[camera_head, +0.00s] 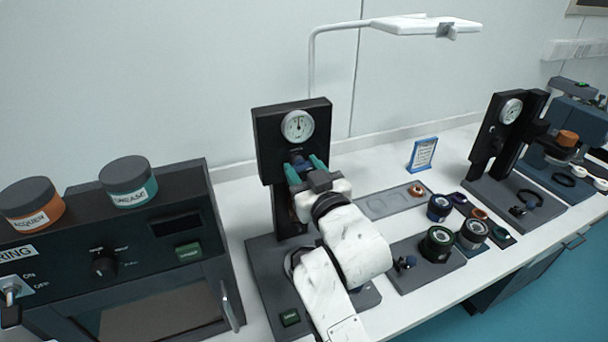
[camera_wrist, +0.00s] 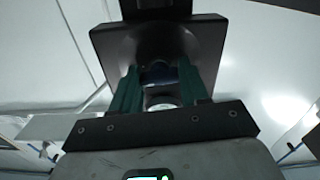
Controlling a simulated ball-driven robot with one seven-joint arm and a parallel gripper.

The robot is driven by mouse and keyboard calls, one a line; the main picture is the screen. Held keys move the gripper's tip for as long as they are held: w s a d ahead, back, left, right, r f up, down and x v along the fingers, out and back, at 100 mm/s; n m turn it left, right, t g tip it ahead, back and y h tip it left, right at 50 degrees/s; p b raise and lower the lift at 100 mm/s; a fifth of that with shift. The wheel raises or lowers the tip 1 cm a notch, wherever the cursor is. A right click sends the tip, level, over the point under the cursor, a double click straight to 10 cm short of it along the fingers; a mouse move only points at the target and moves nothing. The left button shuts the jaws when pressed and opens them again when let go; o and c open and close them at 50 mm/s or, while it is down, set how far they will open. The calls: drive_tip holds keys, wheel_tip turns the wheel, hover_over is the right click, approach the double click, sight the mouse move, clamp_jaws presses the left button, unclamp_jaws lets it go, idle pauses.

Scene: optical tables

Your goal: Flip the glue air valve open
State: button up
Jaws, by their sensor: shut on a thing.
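A black upright stand (camera_head: 265,135) with a round white dial gauge (camera_head: 298,126) rises at the middle of the bench. My gripper (camera_head: 304,163) is at the stand's front face, just below the gauge, with its teal fingers pointing up at it. It is shut on a small dark blue valve handle (camera_head: 298,160). In the wrist view my gripper (camera_wrist: 160,78) has its two fingers on either side of this handle (camera_wrist: 159,73), in front of the black housing (camera_wrist: 205,42). The fingers and arm hide much of the handle; its turn position cannot be told.
A dark oven-like unit (camera_head: 190,290) with two labelled jars (camera_head: 129,182) on top stands at left. Several small jars and a grey tray (camera_head: 430,262) lie to the right. A second gauge stand (camera_head: 490,125) is farther right. A lamp (camera_head: 425,25) hangs above.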

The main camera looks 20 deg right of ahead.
drive_tip(key=shift+m, duration=0.7)
drive_tip(key=o, duration=1.1)
drive_tip(key=shift+c, duration=0.2)
drive_tip(key=s+b, duration=0.2)
drive_tip(key=s, duration=0.8)
drive_tip(key=shift+s+b, duration=0.3)
drive_tip(key=shift+s, duration=0.1)
